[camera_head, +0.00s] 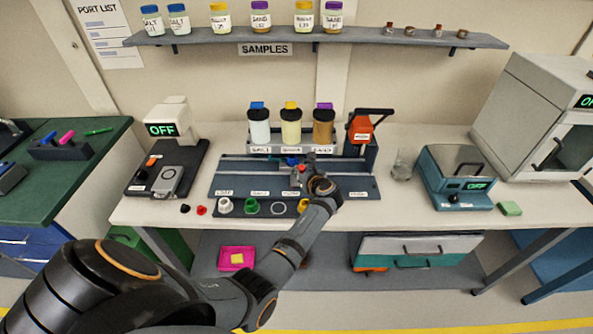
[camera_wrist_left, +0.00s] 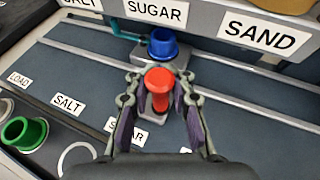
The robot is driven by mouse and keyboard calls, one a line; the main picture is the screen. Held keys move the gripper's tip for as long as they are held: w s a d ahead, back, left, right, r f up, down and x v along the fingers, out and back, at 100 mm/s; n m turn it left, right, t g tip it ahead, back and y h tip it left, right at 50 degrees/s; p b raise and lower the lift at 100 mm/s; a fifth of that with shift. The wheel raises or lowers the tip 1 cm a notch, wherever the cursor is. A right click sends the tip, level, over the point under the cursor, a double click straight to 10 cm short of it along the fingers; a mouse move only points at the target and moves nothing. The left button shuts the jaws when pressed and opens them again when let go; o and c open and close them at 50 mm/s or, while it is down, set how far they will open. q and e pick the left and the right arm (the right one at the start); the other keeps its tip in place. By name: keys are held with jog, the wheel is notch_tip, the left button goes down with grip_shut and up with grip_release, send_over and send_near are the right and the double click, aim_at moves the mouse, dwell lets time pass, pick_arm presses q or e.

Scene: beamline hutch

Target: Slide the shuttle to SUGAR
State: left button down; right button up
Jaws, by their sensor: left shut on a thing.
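The shuttle is a grey carriage with a blue cup (camera_wrist_left: 163,44) at its back and a red knob (camera_wrist_left: 158,84) at its front. It sits on the rail of the dark dispenser base (camera_head: 228,178). My left gripper (camera_wrist_left: 159,102) is shut on the red knob, its fingers on either side. In the wrist view the blue cup is just below and a little right of the upper SUGAR sign (camera_wrist_left: 157,10), left of the SAND sign (camera_wrist_left: 262,33). The front SUGAR label (camera_wrist_left: 126,130) is partly hidden by a finger. My right gripper is not visible.
Salt (camera_head: 259,130), sugar (camera_head: 291,128) and sand (camera_head: 323,127) canisters stand above the rail. An orange device (camera_head: 360,129) stands at the rail's right end.

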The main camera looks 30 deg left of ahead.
pick_arm(q)
jog(key=shift+s+d+f, duration=0.1)
jog(key=shift+s+f, duration=0.05)
jog(key=shift+f, duration=0.1)
jog(key=c, duration=1.7)
grip_release()
jog(key=o, duration=0.4)
jog(key=shift+s+d+r, duration=0.15)
jog(key=shift+r, duration=0.2)
jog(key=shift+r, duration=0.25)
notch_tip(320, 180, up, 10)
jog(key=shift+f, duration=0.25)
